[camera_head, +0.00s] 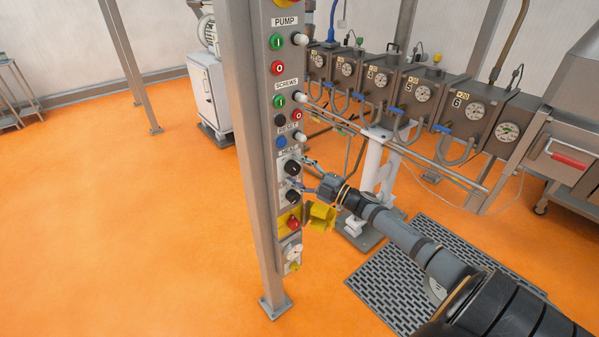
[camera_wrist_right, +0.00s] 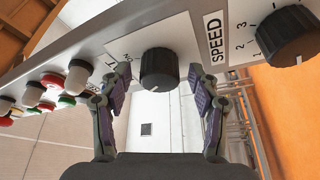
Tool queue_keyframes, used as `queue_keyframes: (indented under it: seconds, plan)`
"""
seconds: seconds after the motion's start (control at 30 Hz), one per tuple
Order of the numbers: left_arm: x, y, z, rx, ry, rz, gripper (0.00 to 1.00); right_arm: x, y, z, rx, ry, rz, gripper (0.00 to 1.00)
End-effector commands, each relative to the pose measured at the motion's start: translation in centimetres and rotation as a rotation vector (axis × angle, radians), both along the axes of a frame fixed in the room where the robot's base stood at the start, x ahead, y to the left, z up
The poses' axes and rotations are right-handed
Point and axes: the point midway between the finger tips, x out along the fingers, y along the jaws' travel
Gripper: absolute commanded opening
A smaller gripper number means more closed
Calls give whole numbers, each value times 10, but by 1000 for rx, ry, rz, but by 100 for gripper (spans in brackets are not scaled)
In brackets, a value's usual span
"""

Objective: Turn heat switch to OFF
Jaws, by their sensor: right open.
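The heat switch is a black round knob (camera_head: 292,168) on a white plate under the HEAT label of the grey control post. In the right wrist view the knob (camera_wrist_right: 159,66) sits centred between the fingers, with gaps on both sides. A white pointer mark shows at its lower edge in that view; the plate's lettering is partly hidden, so I cannot read its setting. My right gripper (camera_head: 301,173) is open at the panel, its fingers either side of the knob, and it also shows in the right wrist view (camera_wrist_right: 159,80). My left gripper is not in view.
The black SPEED knob (camera_head: 292,196) is just below the heat switch. A yellow-backed red emergency button (camera_head: 292,222) and yellow guard (camera_head: 321,214) are lower. Green, red, black and blue buttons are above. Gauged machine units (camera_head: 421,92) stand behind. The orange floor at left is clear.

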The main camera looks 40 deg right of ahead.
Motion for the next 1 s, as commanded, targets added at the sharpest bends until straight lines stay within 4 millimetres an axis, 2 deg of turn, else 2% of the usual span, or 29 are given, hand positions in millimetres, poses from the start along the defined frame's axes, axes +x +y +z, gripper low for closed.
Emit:
queue_keyframes:
  seconds: [0.17, 0.7, 1.0]
  plan:
    - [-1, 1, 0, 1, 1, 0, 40, -11, -6, -3, -2, 4, 2, 62]
    - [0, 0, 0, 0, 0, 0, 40, -94, -43, -20, -7, 8, 6, 62]
    - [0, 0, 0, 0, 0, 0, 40, -107, -50, -20, -1, 0, 1, 62]
